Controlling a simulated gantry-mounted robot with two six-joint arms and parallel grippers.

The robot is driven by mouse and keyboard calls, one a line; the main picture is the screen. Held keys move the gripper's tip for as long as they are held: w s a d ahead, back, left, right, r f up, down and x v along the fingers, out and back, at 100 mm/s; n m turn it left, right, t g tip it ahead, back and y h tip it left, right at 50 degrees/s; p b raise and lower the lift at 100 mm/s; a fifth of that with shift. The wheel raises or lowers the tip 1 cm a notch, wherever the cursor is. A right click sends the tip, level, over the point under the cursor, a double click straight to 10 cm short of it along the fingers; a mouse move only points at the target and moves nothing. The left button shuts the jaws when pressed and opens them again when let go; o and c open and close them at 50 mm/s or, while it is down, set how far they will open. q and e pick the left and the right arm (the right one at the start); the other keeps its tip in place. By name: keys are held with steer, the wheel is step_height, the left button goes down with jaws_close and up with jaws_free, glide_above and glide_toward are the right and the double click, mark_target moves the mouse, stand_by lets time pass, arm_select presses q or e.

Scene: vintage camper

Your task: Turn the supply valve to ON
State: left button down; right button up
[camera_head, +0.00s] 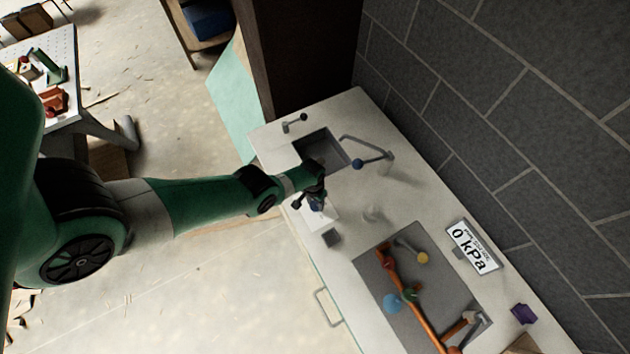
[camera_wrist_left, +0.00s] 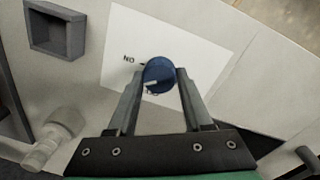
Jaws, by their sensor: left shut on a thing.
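The supply valve is a round blue knob (camera_wrist_left: 159,75) with a pale pointer mark, on a white card (camera_wrist_left: 196,57) that reads "ON" beside it in the left wrist view. My left gripper (camera_wrist_left: 159,84) is shut on the knob, one finger on each side. The pointer mark sits low on the knob, toward its lower left. In the head view my left gripper (camera_head: 316,196) is over the white card (camera_head: 320,217) near the counter's front edge and covers most of the knob. My right gripper is not in view.
A gauge sign (camera_head: 471,248) reads "0 kPa". A grey panel (camera_head: 375,269) carries a copper pipe (camera_head: 424,324) and coloured knobs. A grey square holder (camera_wrist_left: 57,30) and a clear fitting (camera_wrist_left: 55,137) are near the knob.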

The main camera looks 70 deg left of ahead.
arm_select(q)
steer(key=m, duration=0.3)
steer(key=shift+m, duration=2.1)
steer(key=shift+c, duration=1.6)
jaws_free()
steer(key=shift+r, duration=0.1)
